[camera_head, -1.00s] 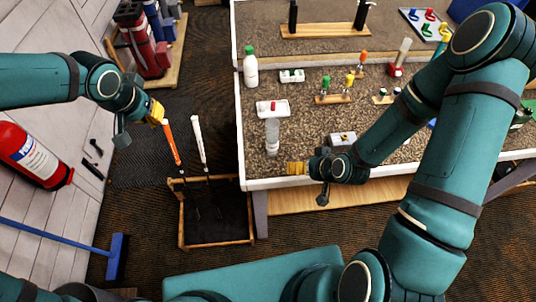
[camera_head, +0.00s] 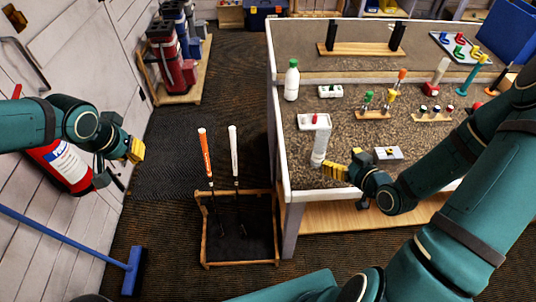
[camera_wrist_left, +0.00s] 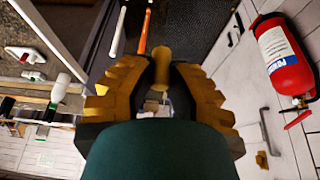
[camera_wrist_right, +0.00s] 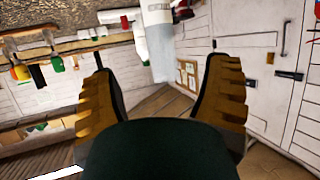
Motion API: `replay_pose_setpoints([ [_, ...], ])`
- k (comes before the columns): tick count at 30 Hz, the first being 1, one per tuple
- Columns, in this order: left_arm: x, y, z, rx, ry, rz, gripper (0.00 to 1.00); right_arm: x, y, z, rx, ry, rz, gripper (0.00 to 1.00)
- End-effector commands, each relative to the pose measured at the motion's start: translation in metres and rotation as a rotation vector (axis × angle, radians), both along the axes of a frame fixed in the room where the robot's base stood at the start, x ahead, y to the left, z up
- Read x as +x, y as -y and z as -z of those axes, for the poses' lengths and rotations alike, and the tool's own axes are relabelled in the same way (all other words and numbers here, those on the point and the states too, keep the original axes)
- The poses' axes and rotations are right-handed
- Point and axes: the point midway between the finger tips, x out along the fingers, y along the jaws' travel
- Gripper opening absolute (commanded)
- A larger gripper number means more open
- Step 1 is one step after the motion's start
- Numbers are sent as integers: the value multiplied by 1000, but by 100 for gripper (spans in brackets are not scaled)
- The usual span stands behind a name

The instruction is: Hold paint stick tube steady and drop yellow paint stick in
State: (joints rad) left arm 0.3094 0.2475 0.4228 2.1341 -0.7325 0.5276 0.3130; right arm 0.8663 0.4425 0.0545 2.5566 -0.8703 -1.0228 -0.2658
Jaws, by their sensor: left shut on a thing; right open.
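The paint stick tube, a pale translucent cylinder (camera_head: 319,147), stands upright near the front left corner of the workbench. It also shows in the right wrist view (camera_wrist_right: 160,45), ahead of the fingers. My right gripper (camera_head: 334,171) is open and empty, just right of the tube's lower part, apparently not closed around it. My left gripper (camera_head: 136,151) is shut on a yellow stick (camera_wrist_left: 161,66), seen between its fingertips in the left wrist view. It hangs in the air left of the bench, well apart from the tube. The stick is hardly visible in the head view.
A wooden rack (camera_head: 240,265) with orange- and white-gripped clubs stands between my left gripper and the workbench (camera_head: 300,205). A white bottle (camera_head: 291,80), a small tray (camera_head: 314,121), a stick stand (camera_head: 373,114) and a grey block (camera_head: 388,154) are near the tube.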

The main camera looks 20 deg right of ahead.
Motion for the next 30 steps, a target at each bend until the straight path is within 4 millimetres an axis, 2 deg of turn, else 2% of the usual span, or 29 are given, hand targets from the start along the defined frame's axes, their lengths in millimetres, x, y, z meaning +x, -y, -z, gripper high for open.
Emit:
replay_pose_setpoints([
  [5,0,0,5,0,0,1,2,2,3,0,-11,18,-3,77],
  [6,0,0,8,0,0,1,0,4,3,2,-12,18,-3,77],
  [13,0,0,32,0,0,0,0,30,-2,15,-10,20,-4,77],
  [24,0,0,29,0,0,0,0,87,-12,35,-9,17,-4,77],
  [30,0,0,30,0,0,0,0,104,-13,42,-10,16,-2,77],
])
